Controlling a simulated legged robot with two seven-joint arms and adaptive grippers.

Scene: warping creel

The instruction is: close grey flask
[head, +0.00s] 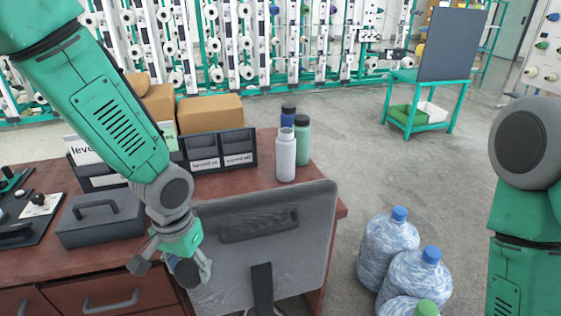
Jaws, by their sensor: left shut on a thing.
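The grey flask (285,158) stands upright near the right end of the brown desk. Its pale narrow neck shows at the top, with no dark cap on it. Beside and behind it stand a green flask (303,142) and a blue flask (288,115), both with dark caps. My left gripper (190,272) is shut on a small dark round thing, which looks like a flask cap, largely hidden by the fingers. It is in front of the desk's front edge, left of and nearer than the grey flask. My right arm shows at the right edge; its gripper is out of view.
A grey chair's back (265,245) stands before the desk (255,180), between my left gripper and the flasks. A dark bin rack (220,150), boxes (210,114) and a grey case (100,218) are on the desk. Large water bottles (388,250) stand on the floor right.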

